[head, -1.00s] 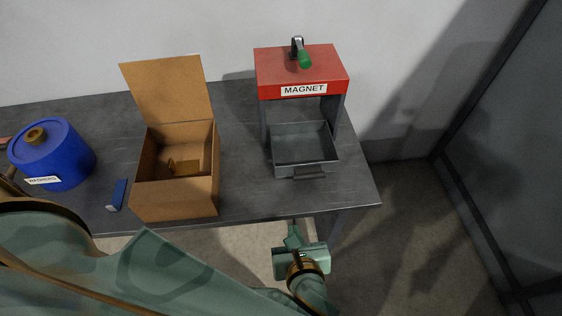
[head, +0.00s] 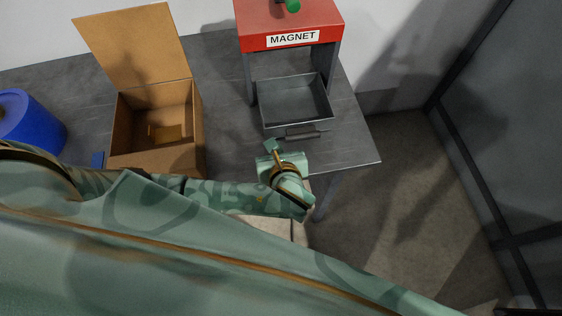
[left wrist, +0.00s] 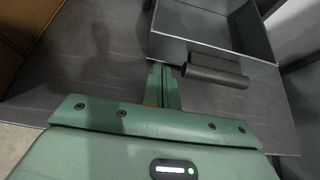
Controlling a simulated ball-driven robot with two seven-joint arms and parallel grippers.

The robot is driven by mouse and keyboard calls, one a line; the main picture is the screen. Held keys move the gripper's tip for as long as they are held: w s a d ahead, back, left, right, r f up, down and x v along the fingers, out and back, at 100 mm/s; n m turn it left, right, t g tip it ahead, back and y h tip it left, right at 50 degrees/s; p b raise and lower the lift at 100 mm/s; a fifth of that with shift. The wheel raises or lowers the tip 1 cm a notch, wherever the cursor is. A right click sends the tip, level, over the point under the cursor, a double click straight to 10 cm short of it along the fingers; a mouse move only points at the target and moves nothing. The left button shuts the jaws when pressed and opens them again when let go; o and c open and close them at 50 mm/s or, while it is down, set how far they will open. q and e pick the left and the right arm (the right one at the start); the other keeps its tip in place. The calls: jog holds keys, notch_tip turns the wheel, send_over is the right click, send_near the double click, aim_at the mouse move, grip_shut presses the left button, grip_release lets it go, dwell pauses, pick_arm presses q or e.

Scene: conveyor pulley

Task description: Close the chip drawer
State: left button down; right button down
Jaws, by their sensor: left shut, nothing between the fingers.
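The chip drawer (head: 293,103) is an open-topped grey metal tray below the red magnet housing (head: 290,22), pulled out toward me. Its dark handle (head: 302,132) is on the front face. In the left wrist view, the drawer (left wrist: 205,25) is at upper right, with its handle (left wrist: 216,70) close ahead. My left gripper (head: 271,147) is just in front of the drawer, near the left end of the handle. In the left wrist view, its fingers (left wrist: 164,80) are together and empty, left of the handle. I cannot tell whether they touch it. My right gripper is not in view.
An open cardboard box (head: 155,120) with a raised flap stands left of the drawer. The grey table (head: 222,100) ends just past the drawer's right side.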

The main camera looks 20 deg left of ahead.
aim_at(267, 111)
pick_arm(q)
jog(key=shift+w+a, duration=0.7)
jog(key=shift+w, duration=0.3)
jog(key=w+a, duration=0.2)
jog(key=w, duration=0.1)
jog(key=w+a, duration=0.2)
jog(key=w, duration=0.2)
jog(key=w+a+p, duration=0.1)
jog(key=w+a, duration=0.2)
jog(key=shift+w, duration=0.2)
